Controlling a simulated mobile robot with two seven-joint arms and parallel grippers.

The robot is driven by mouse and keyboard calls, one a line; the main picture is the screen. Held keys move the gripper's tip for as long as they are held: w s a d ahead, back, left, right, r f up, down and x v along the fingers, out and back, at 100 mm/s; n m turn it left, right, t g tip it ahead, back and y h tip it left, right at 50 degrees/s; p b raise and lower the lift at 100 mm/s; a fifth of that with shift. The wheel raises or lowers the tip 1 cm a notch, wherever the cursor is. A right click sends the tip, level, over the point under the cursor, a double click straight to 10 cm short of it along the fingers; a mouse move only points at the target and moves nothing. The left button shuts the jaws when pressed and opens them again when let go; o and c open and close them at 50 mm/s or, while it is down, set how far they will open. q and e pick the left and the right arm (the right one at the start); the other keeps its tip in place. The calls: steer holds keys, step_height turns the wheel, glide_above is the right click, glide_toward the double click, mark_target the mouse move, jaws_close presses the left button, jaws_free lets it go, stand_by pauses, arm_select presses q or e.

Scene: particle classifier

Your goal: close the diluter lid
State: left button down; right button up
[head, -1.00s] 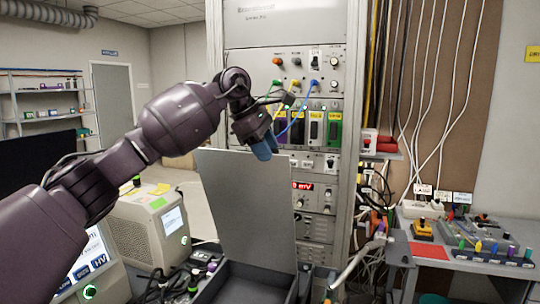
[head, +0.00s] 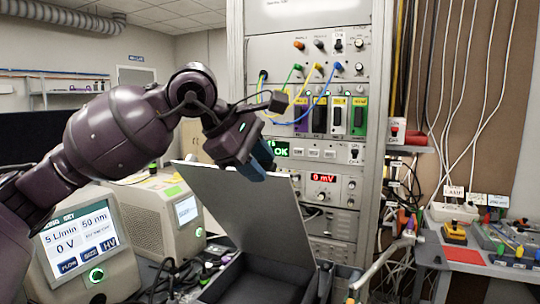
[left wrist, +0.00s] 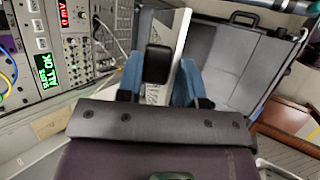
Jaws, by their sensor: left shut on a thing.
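The diluter lid (head: 245,205) is a flat grey panel, raised and tilted on an open dark grey case (head: 262,282) at the bottom middle of the head view. My left gripper (head: 260,165) is at the lid's upper edge, its blue fingertips shut on it. In the left wrist view, the lid's pale edge (left wrist: 182,35) runs between the blue fingers of my left gripper (left wrist: 162,78). The case's dark interior (left wrist: 242,55) shows beyond it. Part of the lid's top edge is hidden by the gripper. My right gripper is not in view.
An instrument rack (head: 310,130) with coloured cables stands close behind the gripper. A monitor unit (head: 85,245) and a beige box (head: 165,212) stand left of the case. Cables and small coloured parts lie beside it. A cluttered bench (head: 470,255) is at the right.

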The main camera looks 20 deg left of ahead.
arm_select(q)
steer(key=s+f+b, duration=0.2)
steer(key=s+f, duration=0.4)
steer(key=s, duration=0.1)
steer(key=shift+s+f, duration=0.2)
steer(key=shift+f, duration=0.05)
steer(key=c, duration=1)
jaws_free()
steer(key=shift+o, duration=0.6)
steer(key=shift+w, duration=0.2)
steer(key=shift+r, duration=0.1)
steer(key=shift+s+r, duration=0.1)
steer(key=shift+s, duration=0.05)
steer(key=p+v, duration=0.1)
steer(key=v, duration=0.9)
steer(key=shift+r, duration=0.2)
steer(key=shift+a, duration=0.15)
